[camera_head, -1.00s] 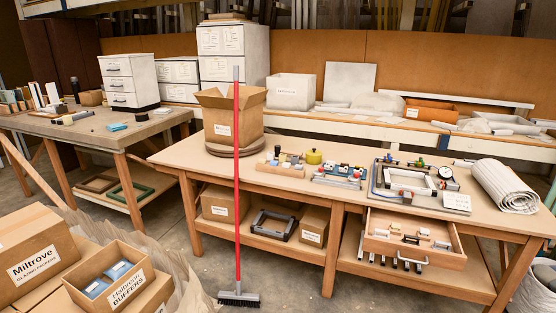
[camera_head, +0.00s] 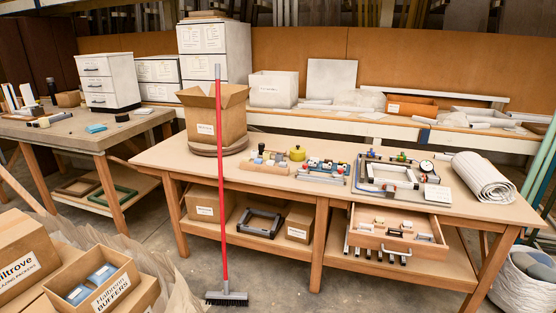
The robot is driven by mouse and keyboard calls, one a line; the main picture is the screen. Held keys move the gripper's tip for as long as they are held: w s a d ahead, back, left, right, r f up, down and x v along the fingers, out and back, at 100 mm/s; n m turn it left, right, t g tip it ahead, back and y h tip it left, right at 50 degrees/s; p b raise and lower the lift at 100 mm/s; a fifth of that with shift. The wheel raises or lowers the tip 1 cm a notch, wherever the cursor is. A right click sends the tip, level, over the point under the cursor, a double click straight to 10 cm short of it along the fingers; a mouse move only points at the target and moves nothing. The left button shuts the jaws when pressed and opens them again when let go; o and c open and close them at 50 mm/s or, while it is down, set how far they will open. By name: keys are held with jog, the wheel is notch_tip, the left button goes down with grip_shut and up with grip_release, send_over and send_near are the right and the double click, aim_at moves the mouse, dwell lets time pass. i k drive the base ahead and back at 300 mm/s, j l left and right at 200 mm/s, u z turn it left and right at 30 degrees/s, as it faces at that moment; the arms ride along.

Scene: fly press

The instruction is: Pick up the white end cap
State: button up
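The white end cap cannot be told for certain at this size. Small white pieces (camera_head: 379,221) lie in the open wooden drawer (camera_head: 425,249) under the right part of the long workbench (camera_head: 165,155). A second white piece (camera_head: 407,225) and a dark piece (camera_head: 395,233) lie there too. Which of these, if any, is the end cap is unclear. My gripper is not in view.
A red-handled broom (camera_head: 222,180) stands upright in front of the bench. The benchtop holds an open cardboard box (camera_head: 218,125), a frame fixture (camera_head: 391,177) and a white roll (camera_head: 489,182). Cartons (camera_head: 102,280) stand at lower left. Floor before the drawer is clear.

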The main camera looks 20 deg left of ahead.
aim_at(408, 224)
jog(key=i+u, duration=0.45)
jog(key=i, duration=1.45)
